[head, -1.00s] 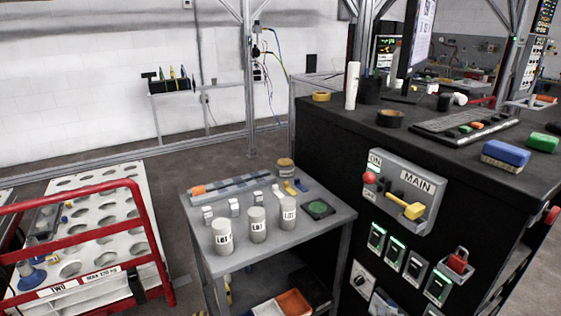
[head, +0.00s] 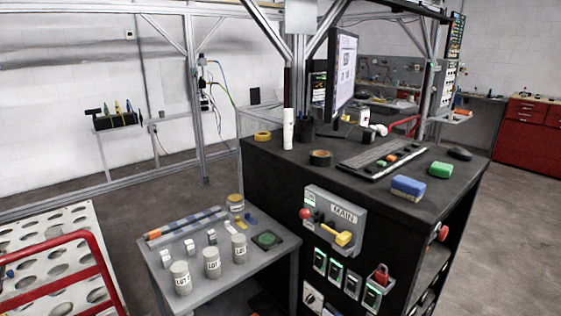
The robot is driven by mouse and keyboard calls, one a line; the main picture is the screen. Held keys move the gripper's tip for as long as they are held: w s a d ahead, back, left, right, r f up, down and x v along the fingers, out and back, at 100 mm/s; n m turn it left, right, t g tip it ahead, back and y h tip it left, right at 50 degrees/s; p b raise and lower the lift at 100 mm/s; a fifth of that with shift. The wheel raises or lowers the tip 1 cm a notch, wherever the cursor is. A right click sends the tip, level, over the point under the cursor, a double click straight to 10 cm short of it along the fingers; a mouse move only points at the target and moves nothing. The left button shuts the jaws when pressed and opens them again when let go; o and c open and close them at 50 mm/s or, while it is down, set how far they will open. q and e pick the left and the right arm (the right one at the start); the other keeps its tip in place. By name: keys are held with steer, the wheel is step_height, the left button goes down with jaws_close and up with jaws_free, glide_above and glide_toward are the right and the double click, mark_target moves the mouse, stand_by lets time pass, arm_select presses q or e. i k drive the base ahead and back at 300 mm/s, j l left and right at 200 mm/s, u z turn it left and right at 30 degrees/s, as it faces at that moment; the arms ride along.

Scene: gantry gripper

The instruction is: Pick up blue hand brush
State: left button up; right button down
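A blue block-shaped brush (head: 408,187) with a paler lower edge lies near the right front edge of the black workbench top (head: 330,178). It looks like the blue hand brush. Its far side is hidden. A similar green block (head: 440,170) lies behind it to the right, apart from it. Neither of my grippers is in view.
A monitor (head: 342,75) stands further back. A grey cart (head: 215,277) with several canisters stands left of the bench. Floor is free at right.

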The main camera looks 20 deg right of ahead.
mark_target(405, 187)
steer(key=z, duration=1.35)
